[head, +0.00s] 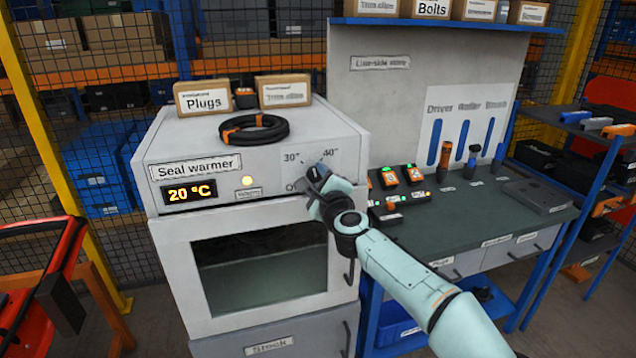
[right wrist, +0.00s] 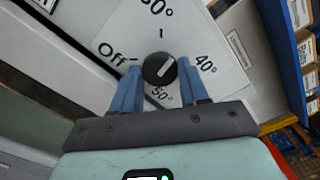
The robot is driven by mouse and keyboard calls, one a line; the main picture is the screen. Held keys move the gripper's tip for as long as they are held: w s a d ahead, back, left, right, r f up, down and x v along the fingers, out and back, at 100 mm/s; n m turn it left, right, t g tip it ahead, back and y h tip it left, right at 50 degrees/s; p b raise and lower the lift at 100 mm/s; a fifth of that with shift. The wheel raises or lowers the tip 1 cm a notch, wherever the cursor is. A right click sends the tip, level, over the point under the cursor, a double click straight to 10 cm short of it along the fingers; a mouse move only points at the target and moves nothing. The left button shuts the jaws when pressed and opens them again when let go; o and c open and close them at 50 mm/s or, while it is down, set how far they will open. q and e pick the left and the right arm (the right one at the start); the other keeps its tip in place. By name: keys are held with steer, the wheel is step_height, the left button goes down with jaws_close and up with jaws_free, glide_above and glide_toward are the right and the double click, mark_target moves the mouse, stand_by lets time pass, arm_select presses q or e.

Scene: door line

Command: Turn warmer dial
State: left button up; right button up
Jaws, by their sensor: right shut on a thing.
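The seal warmer (head: 255,155) is a white box with a glazed door. Its orange display (head: 190,193) reads 20 °C, and a small round lamp (head: 247,181) glows on its front. The black dial (right wrist: 160,70) sits on a panel marked Off, 30°, 40° and 50°. A pale line on the dial slants toward the upper right, though its exact setting is hard to tell. My right gripper (right wrist: 165,88) is shut on the dial, with a blue finger on either side. In the head view my right gripper (head: 318,182) hides most of the dial. My left gripper is out of view.
A black ring with orange bands (head: 254,129) and boxes, one marked Plugs (head: 208,98), sit on the warmer. A workbench (head: 470,215) with switch boxes stands at right, beside a blue shelf rack. A red frame (head: 40,270) stands at lower left.

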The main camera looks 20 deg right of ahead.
steer(key=m+b, duration=0.1)
steer(key=m, duration=0.3)
steer(key=shift+r+m, duration=0.1)
steer(key=shift+m, duration=0.3)
steer(key=m+b, duration=0.1)
steer(key=m, duration=0.2)
steer(key=shift+m, duration=0.3)
steer(key=m, duration=0.3)
steer(key=shift+m+b, duration=0.3)
steer(key=shift+b, duration=0.1)
steer(key=m+b, duration=0.1)
steer(key=m, duration=0.2)
steer(key=shift+m, duration=0.3)
steer(key=m+b, duration=0.1)
steer(key=m, duration=0.2)
steer(key=shift+m, duration=0.4)
steer(key=m+b, duration=0.1)
steer(key=m, duration=0.2)
steer(key=shift+m+b, duration=0.3)
steer(key=m+b, duration=0.1)
steer(key=m, duration=0.3)
steer(key=shift+b, duration=0.3)
arm_select(q)
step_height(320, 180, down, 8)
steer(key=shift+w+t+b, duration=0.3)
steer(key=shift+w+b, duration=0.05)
steer(key=shift+b, duration=0.05)
arm_select(e)
steer(key=shift+m, duration=1.2)
